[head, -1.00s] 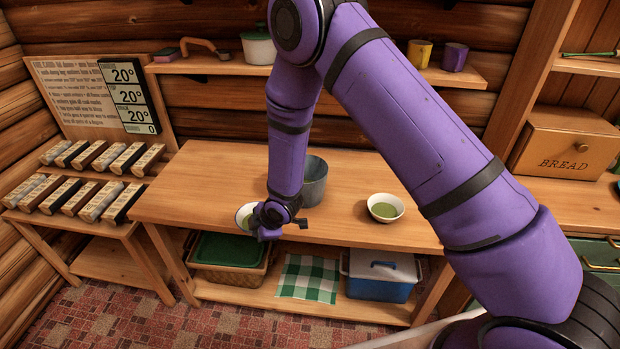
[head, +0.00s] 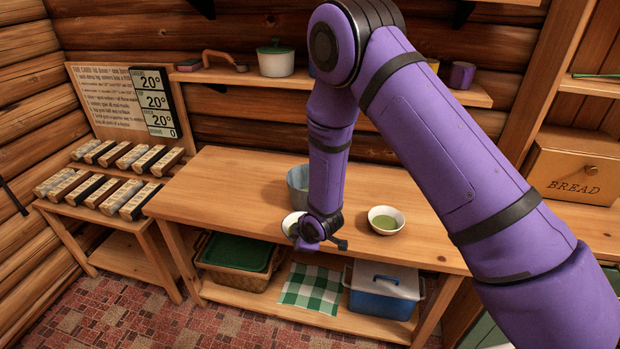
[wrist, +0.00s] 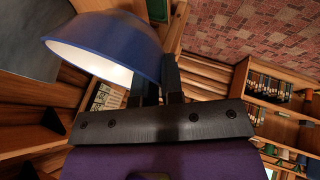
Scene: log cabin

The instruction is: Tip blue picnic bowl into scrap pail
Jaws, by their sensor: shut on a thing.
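My gripper (head: 305,238) is shut on the rim of the blue picnic bowl (wrist: 105,40). In the wrist view the fingers (wrist: 162,78) meet the bowl's edge, and its blue outside and white inside show. In the head view the bowl (head: 290,222) shows a pale inside, partly hidden by my wrist; its contents and exact tilt are hard to tell. The grey scrap pail (head: 297,181) stands on the table just behind the bowl, its right side hidden by my arm. A grey surface, likely the pail (wrist: 35,38), fills the wrist view's upper left.
A second pale bowl with green contents (head: 385,221) stands on the table (head: 230,190) to the right. A basket (head: 238,265), checked cloth (head: 311,286) and blue cooler (head: 384,290) sit on the lower shelf. A wall shelf (head: 235,75) runs above. The table's left part is clear.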

